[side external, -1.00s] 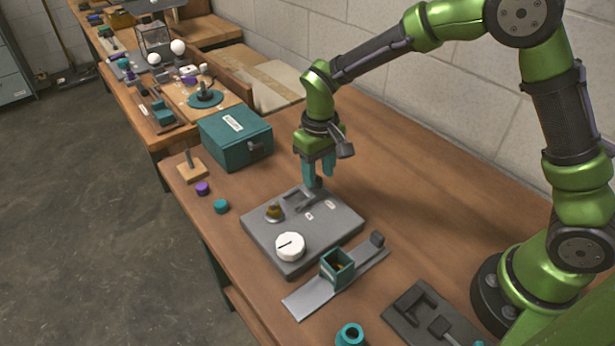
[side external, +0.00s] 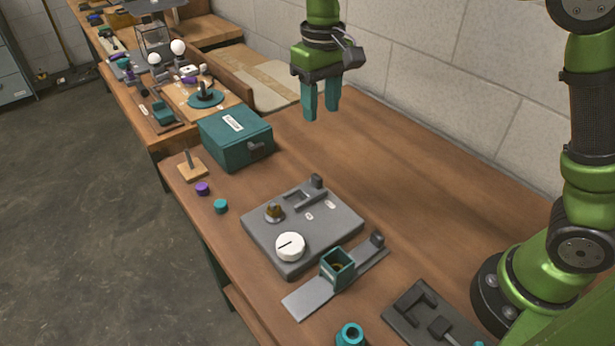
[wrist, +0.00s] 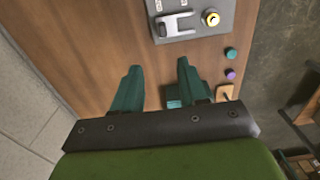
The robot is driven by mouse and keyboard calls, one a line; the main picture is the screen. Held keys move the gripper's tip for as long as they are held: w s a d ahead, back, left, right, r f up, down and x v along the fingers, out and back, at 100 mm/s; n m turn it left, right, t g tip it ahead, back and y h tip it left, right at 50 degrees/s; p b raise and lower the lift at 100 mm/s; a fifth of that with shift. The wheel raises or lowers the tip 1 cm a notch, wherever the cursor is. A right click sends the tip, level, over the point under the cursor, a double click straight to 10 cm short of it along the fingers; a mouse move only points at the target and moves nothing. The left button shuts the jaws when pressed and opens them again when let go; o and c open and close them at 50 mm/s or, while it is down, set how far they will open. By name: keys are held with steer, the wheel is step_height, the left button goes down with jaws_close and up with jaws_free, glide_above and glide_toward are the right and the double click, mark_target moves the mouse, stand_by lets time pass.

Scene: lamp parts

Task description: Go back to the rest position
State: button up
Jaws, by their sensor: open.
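My gripper (side external: 321,101) has teal fingers and hangs high above the back of the bench in the side view, pointing down. Its fingers are apart with nothing between them. In the wrist view the gripper (wrist: 155,80) also shows two separated fingers over bare wood. The grey panel (side external: 345,225) lies flat on the bench, below and apart from the gripper. The panel's edge also shows at the top of the wrist view (wrist: 222,30).
A teal box (side external: 222,150) stands at the left. A purple cap (side external: 202,188), a teal cap (side external: 221,206) and a wooden peg stand (side external: 192,172) are near the front edge. A teal square holder (side external: 337,270) sits on a grey strip. The bench by the wall is clear.

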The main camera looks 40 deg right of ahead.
steer(key=s+d+r+m+t+y, duration=0.1)
steer(key=s+d+m+t, duration=0.1)
steer(key=s, duration=0.7)
steer(key=s+d+m+t+y, duration=0.1)
steer(key=s+d+t, duration=0.4)
steer(key=s, duration=0.5)
steer(key=shift+d+r+m, duration=0.4)
steer(key=shift+d+m, duration=0.1)
steer(key=shift+d, duration=0.35)
